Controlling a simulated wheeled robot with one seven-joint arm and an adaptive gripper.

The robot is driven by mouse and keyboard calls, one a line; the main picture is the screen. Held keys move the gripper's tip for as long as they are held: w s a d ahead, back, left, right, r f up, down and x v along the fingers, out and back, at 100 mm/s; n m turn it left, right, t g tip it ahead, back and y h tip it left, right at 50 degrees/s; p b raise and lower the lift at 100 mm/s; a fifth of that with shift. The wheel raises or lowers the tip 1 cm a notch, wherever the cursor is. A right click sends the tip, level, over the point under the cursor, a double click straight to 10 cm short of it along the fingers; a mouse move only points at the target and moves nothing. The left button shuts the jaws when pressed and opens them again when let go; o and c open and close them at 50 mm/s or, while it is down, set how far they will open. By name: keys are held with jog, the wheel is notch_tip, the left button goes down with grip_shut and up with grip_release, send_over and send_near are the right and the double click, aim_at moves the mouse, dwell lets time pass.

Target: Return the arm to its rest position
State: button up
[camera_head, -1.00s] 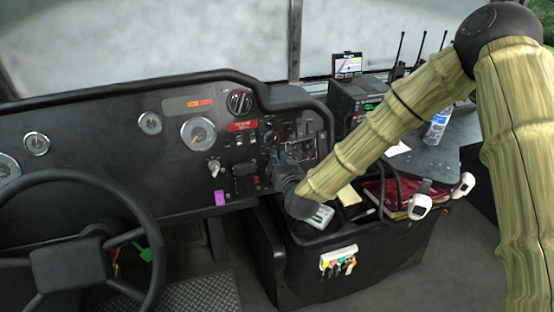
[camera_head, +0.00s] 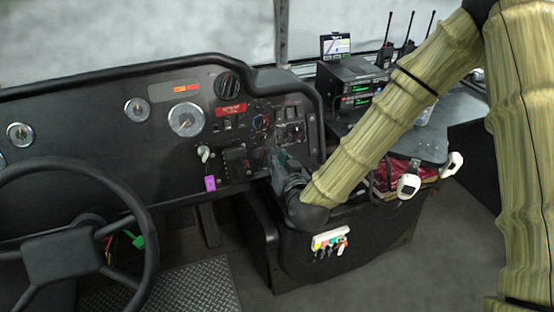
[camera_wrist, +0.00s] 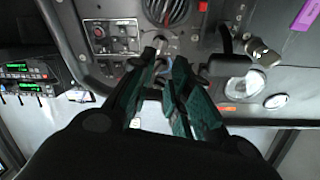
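My gripper (camera_head: 277,158) is at the right end of the dashboard, its dark green fingers pointing at the switch panel. The arm is bent and reaches out from the right of the head view, with my dark wrist above the front of the console. In the wrist view my gripper (camera_wrist: 163,62) shows two fingers with a gap between them and nothing held. A small knob (camera_wrist: 159,43) on the panel appears just beyond the fingertips. I cannot tell whether the fingers touch the panel.
The dashboard (camera_head: 90,130) and steering wheel (camera_head: 70,265) are at left. Below the arm is a black console with key hooks (camera_head: 330,240) and two white handsets (camera_head: 409,185). Radios (camera_head: 350,72) stand behind the arm. Floor is clear at lower right.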

jog(key=s+d+f+g+h+p, duration=0.1)
jog(key=s+d+f+g+p, duration=0.25)
jog(key=s+f, duration=0.6)
jog(key=s+d+f+g+p, duration=0.3)
jog(key=s+d+f+g, duration=0.2)
jog(key=s+f, duration=0.4)
jog(key=s+d+f+g+h+p, duration=0.1)
jog(key=s+d+f+g, duration=0.1)
jog(key=s, duration=0.5)
jog(key=s+d+f+g+h+p, duration=0.1)
jog(key=s+d+f+g+p, duration=0.1)
jog(key=s+d, duration=0.3)
jog(key=s+d+f+g+h+p, duration=0.1)
jog(key=s+d, duration=0.3)
jog(key=s, duration=0.5)
jog(key=shift+s+d+f+g+p, duration=0.25)
jog(key=shift+f+g+p, duration=0.25)
jog(key=shift+g, duration=0.35)
